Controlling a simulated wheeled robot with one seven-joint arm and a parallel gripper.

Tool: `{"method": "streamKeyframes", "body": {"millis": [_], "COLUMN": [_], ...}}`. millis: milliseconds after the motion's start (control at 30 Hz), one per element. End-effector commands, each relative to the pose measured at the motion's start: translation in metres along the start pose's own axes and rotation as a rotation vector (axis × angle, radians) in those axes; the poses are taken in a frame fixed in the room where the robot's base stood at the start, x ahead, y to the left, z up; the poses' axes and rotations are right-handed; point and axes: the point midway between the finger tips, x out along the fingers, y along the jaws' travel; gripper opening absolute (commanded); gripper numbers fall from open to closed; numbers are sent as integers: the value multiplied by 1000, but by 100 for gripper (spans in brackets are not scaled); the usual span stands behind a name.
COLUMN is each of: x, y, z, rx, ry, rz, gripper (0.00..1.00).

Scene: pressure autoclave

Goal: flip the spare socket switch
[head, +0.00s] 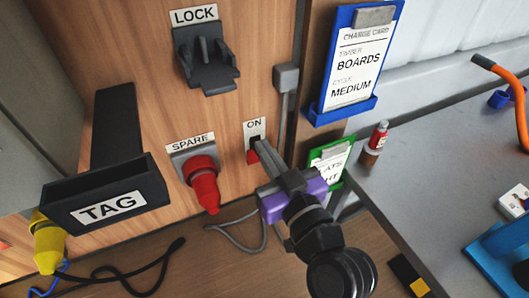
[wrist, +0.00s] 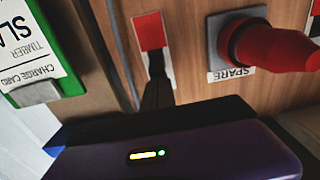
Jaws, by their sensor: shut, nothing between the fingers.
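The spare socket switch (head: 251,156) sits on the wooden panel, right of the red spare socket, on a white plate (head: 255,125) marked ON. Its lower part is red and a dark part shows above it. The wrist view shows the switch (wrist: 150,31) upside down, with the red part uncovered. My gripper (head: 263,148) is shut and empty, its narrow tips at the switch. In the wrist view the tips (wrist: 156,62) overlap the plate and hide the rest of the switch. I cannot tell whether they touch it. The SPARE label (head: 190,143) is above the red plug (head: 204,188).
A grey lock bracket (head: 206,62) and a black TAG holder (head: 105,199) stick out from the panel. A blue card holder (head: 351,62) and a green one (head: 331,163) hang to the right. A grey worktop (head: 430,170) lies farther right. Cables lie below.

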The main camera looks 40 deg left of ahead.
Motion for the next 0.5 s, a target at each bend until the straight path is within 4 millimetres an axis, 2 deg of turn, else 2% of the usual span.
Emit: {"method": "streamKeyframes", "body": {"millis": [500], "x": [0], "y": [0], "z": [12], "rx": [0], "ry": [0], "rz": [0], "gripper": [0]}}
